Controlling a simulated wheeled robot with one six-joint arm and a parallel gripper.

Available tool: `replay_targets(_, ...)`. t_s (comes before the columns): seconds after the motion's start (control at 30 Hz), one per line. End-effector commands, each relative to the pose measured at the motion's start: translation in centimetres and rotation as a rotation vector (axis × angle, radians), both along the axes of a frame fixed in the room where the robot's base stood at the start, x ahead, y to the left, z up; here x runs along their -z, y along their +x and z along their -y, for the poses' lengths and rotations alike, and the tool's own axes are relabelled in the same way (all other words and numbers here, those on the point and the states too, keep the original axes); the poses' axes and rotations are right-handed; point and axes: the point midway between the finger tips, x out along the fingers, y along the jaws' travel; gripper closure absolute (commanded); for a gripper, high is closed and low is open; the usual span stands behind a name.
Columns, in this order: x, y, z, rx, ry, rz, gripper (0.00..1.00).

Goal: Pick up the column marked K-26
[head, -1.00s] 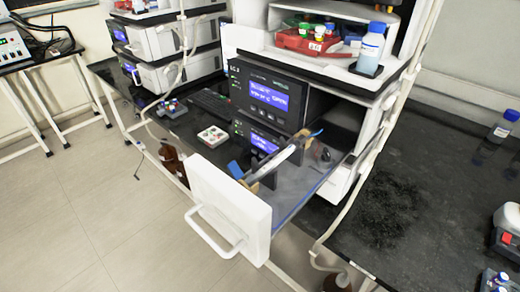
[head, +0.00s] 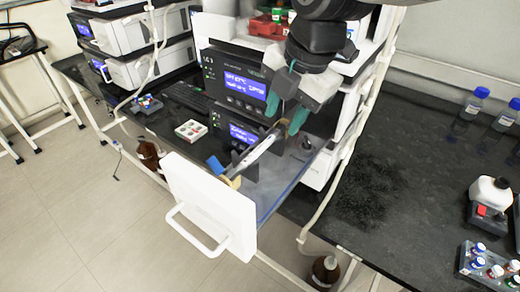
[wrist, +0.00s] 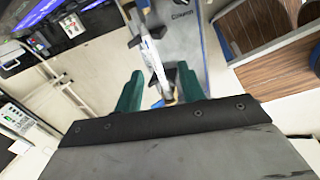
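One long silver column (head: 258,152) lies slantwise in a pulled-out drawer with a white front (head: 212,205). I cannot read a K-26 mark on it. My gripper (head: 284,112) is open and empty, above the far end of this column in the head view. In the wrist view the column (wrist: 152,57) runs between and beyond the two green fingers of my gripper (wrist: 160,84). Dark clip-like pieces flank it there.
Instruments with lit blue screens (head: 245,86) stand close behind the drawer. A shelf with a red tray (head: 268,27) is above. A white tray of small caps (head: 190,130) lies left.

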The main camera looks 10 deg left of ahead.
Motion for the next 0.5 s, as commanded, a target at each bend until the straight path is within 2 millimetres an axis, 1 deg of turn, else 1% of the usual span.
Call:
replay_targets(0.03, 0.2, -0.2, -0.9, -0.051, -0.002, 0.008, 0.61)
replay_targets(0.1, 0.6, -0.2, -1.6, -0.092, -0.003, 0.016, 0.61)
replay_targets(0.37, 3.3, -0.1, -2.5, -0.105, -0.003, 0.019, 0.61)
replay_targets(0.5, 5.3, -0.3, -3.2, -0.105, -0.005, 0.016, 0.61)
